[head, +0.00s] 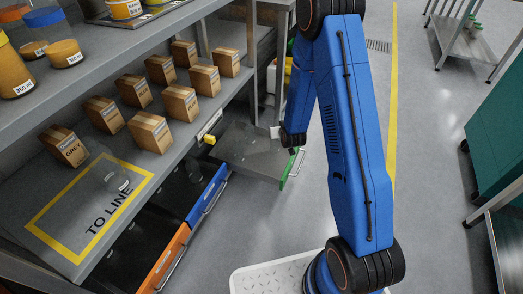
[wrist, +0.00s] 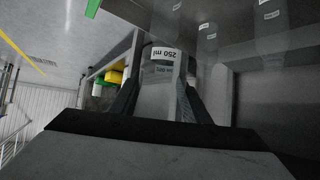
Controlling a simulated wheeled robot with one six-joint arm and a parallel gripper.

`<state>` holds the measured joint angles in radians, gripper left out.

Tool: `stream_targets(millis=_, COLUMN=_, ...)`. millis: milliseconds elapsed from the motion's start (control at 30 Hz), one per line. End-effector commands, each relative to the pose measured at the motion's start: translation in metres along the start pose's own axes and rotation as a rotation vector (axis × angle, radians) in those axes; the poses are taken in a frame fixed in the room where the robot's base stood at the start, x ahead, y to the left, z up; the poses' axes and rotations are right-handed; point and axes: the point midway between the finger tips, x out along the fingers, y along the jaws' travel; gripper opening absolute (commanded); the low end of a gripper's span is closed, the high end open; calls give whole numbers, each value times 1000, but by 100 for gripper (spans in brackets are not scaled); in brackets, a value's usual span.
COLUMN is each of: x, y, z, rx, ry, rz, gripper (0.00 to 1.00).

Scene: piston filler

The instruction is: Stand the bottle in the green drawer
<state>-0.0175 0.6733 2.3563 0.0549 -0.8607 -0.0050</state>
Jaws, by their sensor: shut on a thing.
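My gripper (wrist: 160,100) is shut on a clear bottle (wrist: 160,78) with a white "250 ml" label, one finger on each side of it. In the head view my blue arm hides most of the gripper; a small white patch, perhaps the bottle's label, shows at its left over the green drawer (head: 291,170). That drawer is pulled out, with a grey inside and a green front. Its green edge (wrist: 93,8) seems to show at the top of the wrist view. Whether the bottle touches the drawer floor cannot be told.
Other clear bottles (wrist: 207,45) with labels stand near the held one. A blue drawer (head: 207,195) and an orange drawer (head: 170,262) are partly out at left. The shelf (head: 60,190) above carries several cartons (head: 180,101) and a clear bottle (head: 117,181).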

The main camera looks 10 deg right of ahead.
Motion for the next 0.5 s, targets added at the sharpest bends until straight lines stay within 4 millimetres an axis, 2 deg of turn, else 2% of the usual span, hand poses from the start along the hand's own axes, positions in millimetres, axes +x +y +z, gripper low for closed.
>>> stream_targets(millis=333, x=13, y=-11, z=6, rx=93, ry=9, rz=123, gripper=21)
stream_targets(millis=500, x=18, y=-19, z=16, rx=164, ry=11, rz=223, gripper=21)
